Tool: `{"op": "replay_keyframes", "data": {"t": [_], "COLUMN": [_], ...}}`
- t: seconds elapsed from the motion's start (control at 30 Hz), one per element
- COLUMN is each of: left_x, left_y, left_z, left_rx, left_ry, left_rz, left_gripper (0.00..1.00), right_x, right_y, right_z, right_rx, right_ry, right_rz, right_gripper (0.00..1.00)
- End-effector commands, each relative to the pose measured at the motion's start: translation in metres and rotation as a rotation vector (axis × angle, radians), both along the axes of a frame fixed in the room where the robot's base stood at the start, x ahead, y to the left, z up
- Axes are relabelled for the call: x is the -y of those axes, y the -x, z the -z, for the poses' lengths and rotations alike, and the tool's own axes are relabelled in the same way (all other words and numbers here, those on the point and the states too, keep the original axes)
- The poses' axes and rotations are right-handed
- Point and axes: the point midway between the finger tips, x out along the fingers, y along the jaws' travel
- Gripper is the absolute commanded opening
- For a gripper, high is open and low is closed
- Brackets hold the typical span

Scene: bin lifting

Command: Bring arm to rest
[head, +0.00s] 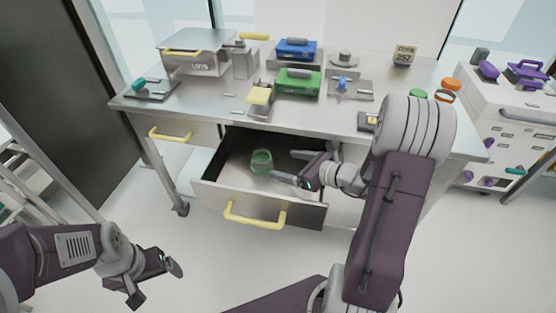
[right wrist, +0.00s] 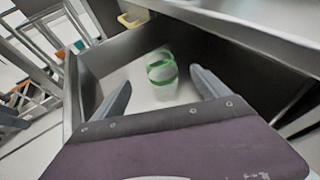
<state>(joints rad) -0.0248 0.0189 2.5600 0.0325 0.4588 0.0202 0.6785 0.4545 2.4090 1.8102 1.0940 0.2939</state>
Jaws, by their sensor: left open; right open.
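My right gripper (head: 294,168) is open at the right part of an open drawer (head: 222,198) under the steel table. A clear jar with a green band (head: 261,162) stands in the drawer, to the left of the right gripper's fingers. In the right wrist view the jar (right wrist: 162,72) shows beyond and between the two open fingers (right wrist: 160,95), apart from them. My left gripper (head: 157,278) is open and empty, low over the floor at the lower left, away from the table.
The drawer has a yellow handle (head: 255,215). The tabletop (head: 215,103) holds a metal box (head: 197,60), a blue case (head: 297,50), a green case (head: 298,82) and small fixtures. A white cart (head: 510,100) with purple items stands at the right. The floor in front is clear.

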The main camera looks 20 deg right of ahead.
Motion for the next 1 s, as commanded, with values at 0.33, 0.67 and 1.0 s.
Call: {"op": "replay_keyframes", "data": {"t": [0.33, 0.67, 1.0], "left_x": [0.000, 0.000, 0.000], "left_y": [0.000, 0.000, 0.000], "left_z": [-0.001, -0.009, -0.071], "left_rx": [0.000, 0.000, 0.000], "left_ry": [0.000, 0.000, 0.000], "left_rz": [0.000, 0.000, 0.000], "left_gripper": [0.89, 0.89, 0.89], "right_x": [0.002, 0.002, 0.002], "right_y": [0.005, 0.004, 0.004], "right_z": [-0.002, -0.010, -0.072], "right_rx": [0.000, 0.001, 0.000], "right_ry": [0.000, -0.001, 0.000], "right_rz": [-0.001, 0.000, 0.000], "right_gripper": [0.85, 0.85, 0.85]}}
